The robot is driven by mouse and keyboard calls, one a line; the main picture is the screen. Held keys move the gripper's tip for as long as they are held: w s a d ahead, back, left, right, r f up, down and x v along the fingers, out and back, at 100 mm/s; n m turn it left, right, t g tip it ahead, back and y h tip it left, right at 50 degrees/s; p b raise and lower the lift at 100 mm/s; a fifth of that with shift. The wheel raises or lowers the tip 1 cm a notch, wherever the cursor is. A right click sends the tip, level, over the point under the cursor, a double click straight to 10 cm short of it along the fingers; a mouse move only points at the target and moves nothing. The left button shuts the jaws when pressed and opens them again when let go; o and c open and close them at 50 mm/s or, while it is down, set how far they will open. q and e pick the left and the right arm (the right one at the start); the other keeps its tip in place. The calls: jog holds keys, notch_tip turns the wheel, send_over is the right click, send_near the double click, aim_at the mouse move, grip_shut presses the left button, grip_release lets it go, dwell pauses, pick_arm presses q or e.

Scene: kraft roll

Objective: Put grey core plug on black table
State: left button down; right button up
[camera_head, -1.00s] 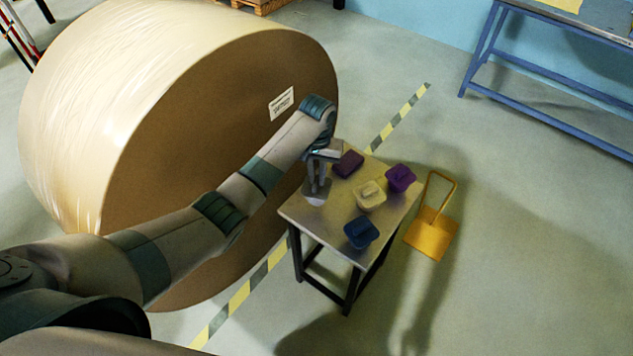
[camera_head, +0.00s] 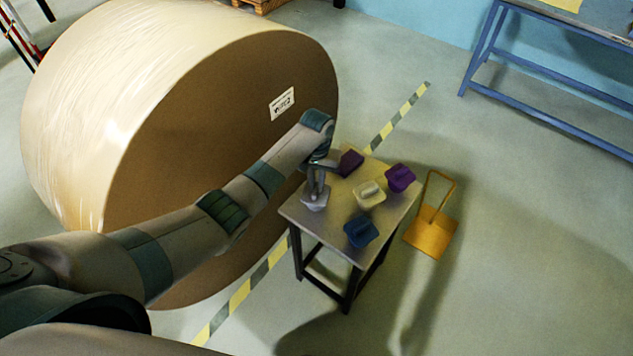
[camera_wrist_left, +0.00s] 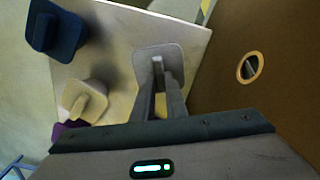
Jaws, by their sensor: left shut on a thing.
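The grey core plug (camera_head: 314,201) is at the left part of the black-legged table (camera_head: 335,235), whose bare top looks metallic grey. My left gripper (camera_head: 317,186) points down from above and is shut on the plug's grip. In the left wrist view the plug (camera_wrist_left: 150,58) shows between the fingers (camera_wrist_left: 160,88), with its wide base over the table top (camera_wrist_left: 118,62). I cannot tell whether the base touches the top. The fingers hide part of the plug. My right gripper is not in view.
A blue plug (camera_head: 361,232), a cream plug (camera_head: 369,194), a purple plug (camera_head: 400,178) and a dark maroon block (camera_head: 350,162) share the table top. The big kraft roll (camera_head: 285,75) stands close on the left.

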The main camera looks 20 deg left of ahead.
pick_arm(q)
jog(key=c, duration=1.8)
grip_release()
jog(key=shift+o, duration=0.2)
notch_tip(320, 180, up, 12)
jog(key=b, duration=0.2)
jog(key=shift+b, duration=0.3)
